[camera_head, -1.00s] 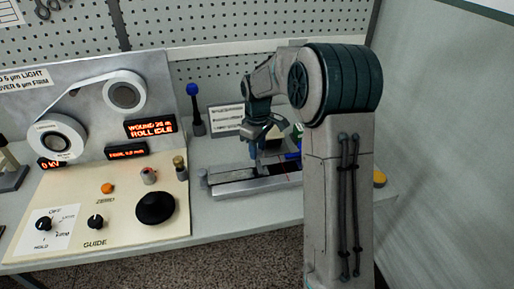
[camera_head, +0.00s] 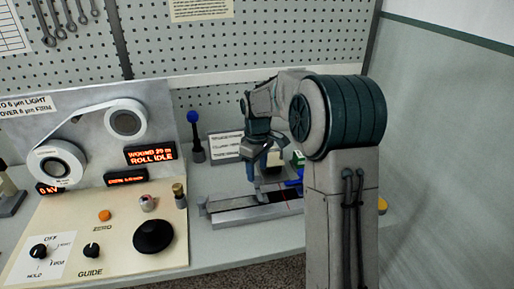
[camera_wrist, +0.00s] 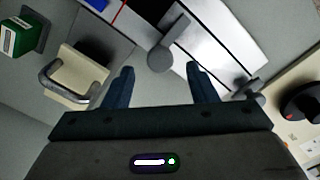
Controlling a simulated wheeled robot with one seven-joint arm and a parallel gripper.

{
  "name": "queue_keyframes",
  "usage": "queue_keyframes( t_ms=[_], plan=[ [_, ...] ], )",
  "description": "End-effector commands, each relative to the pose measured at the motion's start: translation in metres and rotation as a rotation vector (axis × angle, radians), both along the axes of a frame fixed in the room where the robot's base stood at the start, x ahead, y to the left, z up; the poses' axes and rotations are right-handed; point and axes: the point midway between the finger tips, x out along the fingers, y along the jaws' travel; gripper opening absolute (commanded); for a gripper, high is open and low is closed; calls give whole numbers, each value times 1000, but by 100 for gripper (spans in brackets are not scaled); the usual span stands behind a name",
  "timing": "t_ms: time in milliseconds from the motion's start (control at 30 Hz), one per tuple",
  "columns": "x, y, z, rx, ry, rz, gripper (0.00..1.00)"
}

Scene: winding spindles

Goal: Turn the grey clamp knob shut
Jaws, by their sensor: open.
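A grey round knob with a flat grey bar (camera_wrist: 161,58) shows in the wrist view, over the pale metal fixture (camera_wrist: 213,50). It lies between and just beyond my fingertips, with no contact visible. My gripper (camera_wrist: 161,78) is open and empty, one blue finger on each side of the knob in the picture. In the head view my gripper (camera_head: 258,188) points down over the long fixture (camera_head: 245,219), and I cannot make out the knob there. How far the fingertips are above the knob is hard to tell.
A cream block with a metal handle (camera_wrist: 72,78) and a green box (camera_wrist: 22,36) lie left in the wrist view. A blue-topped post (camera_head: 195,135) stands behind the fixture. The control panel with its black knob (camera_head: 153,236) is to the left.

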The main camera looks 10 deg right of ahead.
Motion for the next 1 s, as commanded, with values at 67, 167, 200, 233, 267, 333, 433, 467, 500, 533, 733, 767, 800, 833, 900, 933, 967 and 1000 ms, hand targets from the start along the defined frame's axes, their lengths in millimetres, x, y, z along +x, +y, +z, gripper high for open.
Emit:
queue_keyframes(
  t_ms=[67,167,200,233,267,333,433,467,500,533,733,767,800,833,900,933,967,1000],
  plan=[
    [1,0,20,0,-7,0,52],
    [1,0,44,0,-7,0,52],
    [1,0,53,1,-6,0,52],
    [1,0,60,1,-5,-1,52],
    [1,0,66,1,-5,-1,52],
    [1,0,79,1,-5,-1,52],
    [1,0,93,1,-4,-1,52],
    [1,0,97,0,-3,-2,52],
    [1,0,100,1,-4,-2,52],
    [1,0,102,1,-2,-2,52],
    [0,0,107,1,-1,-2,52],
    [0,0,107,1,-1,-2,52],
    [0,0,107,1,-1,-2,52],
    [0,0,107,1,-1,-2,52],
    [0,0,107,1,-1,-2,52],
    [0,0,107,1,-1,-2,52],
    [0,0,107,0,-1,-2,52],
    [-2,0,108,-1,-3,-6,52]
  ],
)
